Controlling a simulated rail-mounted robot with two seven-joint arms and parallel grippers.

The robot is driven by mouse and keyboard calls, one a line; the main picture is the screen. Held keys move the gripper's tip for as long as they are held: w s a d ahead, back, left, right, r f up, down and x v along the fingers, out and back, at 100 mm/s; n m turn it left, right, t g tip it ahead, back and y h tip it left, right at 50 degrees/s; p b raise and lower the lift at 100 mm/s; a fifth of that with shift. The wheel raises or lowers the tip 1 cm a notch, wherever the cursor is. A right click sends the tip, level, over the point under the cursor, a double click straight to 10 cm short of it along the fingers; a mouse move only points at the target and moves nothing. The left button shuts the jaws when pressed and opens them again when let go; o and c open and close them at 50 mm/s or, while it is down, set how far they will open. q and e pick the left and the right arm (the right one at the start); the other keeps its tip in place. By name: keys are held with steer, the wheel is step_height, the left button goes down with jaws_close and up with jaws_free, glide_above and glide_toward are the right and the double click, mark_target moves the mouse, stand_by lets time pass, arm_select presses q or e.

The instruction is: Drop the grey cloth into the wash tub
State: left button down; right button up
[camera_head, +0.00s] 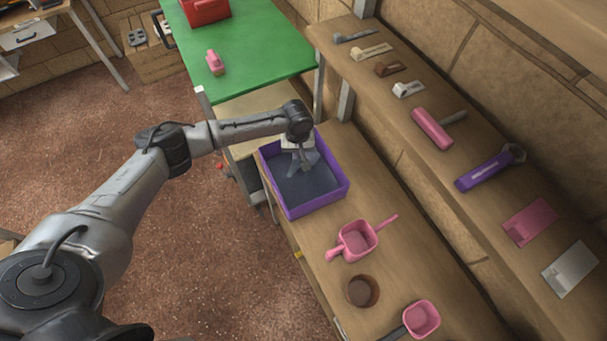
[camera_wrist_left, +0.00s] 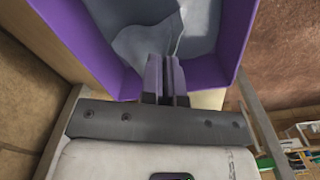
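The wash tub (camera_head: 337,193) is a purple, open box with a dark grey-blue inside, standing on the wooden bench. It also shows in the left wrist view (camera_wrist_left: 82,40). My left gripper (camera_head: 301,157) points down over the tub. Its two fingers (camera_wrist_left: 166,82) are close together in the left wrist view. The grey cloth (camera_wrist_left: 145,42) is at the fingertips, inside the tub's outline, and shows as a pale grey piece in the head view (camera_head: 298,167). Whether its lower edge touches the tub floor is hard to tell. My right gripper is not in view.
A pink two-handled pan (camera_head: 357,241), a brown bowl (camera_head: 361,291) and a pink scoop (camera_head: 421,319) lie on the bench nearer me. A shelf (camera_head: 425,168) with several tools runs along the right. A green table (camera_head: 251,46) stands behind the tub.

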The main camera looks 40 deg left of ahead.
arm_select(q)
steer(key=c, duration=1.8)
jaws_free()
steer(key=o, duration=0.5)
steer(key=shift+o, duration=0.5)
steer(key=o, duration=0.3)
steer(key=shift+o, duration=1.2)
steer(key=shift+o, duration=0.4)
steer(key=o, duration=0.6)
steer(key=shift+r, duration=0.1)
